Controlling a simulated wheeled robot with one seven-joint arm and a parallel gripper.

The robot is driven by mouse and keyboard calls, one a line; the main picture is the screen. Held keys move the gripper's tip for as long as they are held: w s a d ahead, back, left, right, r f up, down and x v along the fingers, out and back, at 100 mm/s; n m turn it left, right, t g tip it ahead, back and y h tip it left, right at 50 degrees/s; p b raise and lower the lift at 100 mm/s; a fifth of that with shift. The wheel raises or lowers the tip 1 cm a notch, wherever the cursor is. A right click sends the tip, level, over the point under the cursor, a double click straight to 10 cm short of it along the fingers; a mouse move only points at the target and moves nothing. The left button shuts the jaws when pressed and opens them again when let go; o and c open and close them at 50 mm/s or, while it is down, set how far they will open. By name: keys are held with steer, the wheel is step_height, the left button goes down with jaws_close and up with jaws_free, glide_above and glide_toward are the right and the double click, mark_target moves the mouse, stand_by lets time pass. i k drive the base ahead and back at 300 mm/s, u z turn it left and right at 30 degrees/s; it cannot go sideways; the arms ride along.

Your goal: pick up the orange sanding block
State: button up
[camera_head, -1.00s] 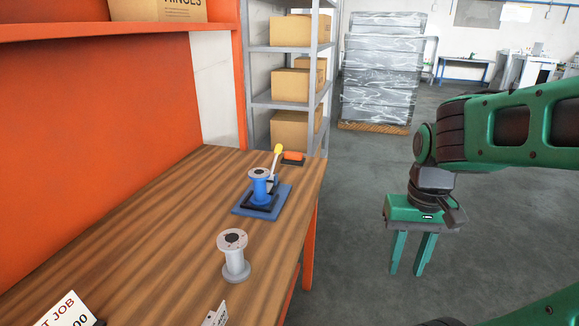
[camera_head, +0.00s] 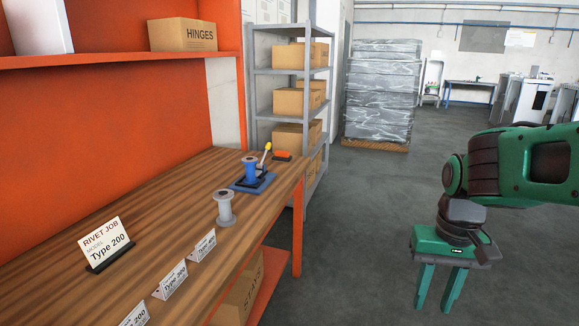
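The orange sanding block (camera_head: 282,154) lies near the far right corner of the wooden workbench (camera_head: 165,220), with a dark underside. It sits just behind a blue tray (camera_head: 266,183). My gripper (camera_head: 439,290) hangs fingers-down over the open floor to the right of the bench, well apart from the block. Its two green fingers are spread with nothing between them.
A grey spool (camera_head: 224,208) and several cards, including a rivet job sign (camera_head: 106,241), stand nearer. Shelving (camera_head: 292,100) stands behind; floor on the right is clear.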

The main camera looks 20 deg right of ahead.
mark_target(280, 156)
steer(key=z, duration=0.35)
steer(key=i, duration=0.5)
steer(key=z, duration=0.85)
steer(key=i, duration=2.1)
steer(key=u, duration=0.9)
steer(key=i, duration=0.4)
steer(key=u, duration=0.3)
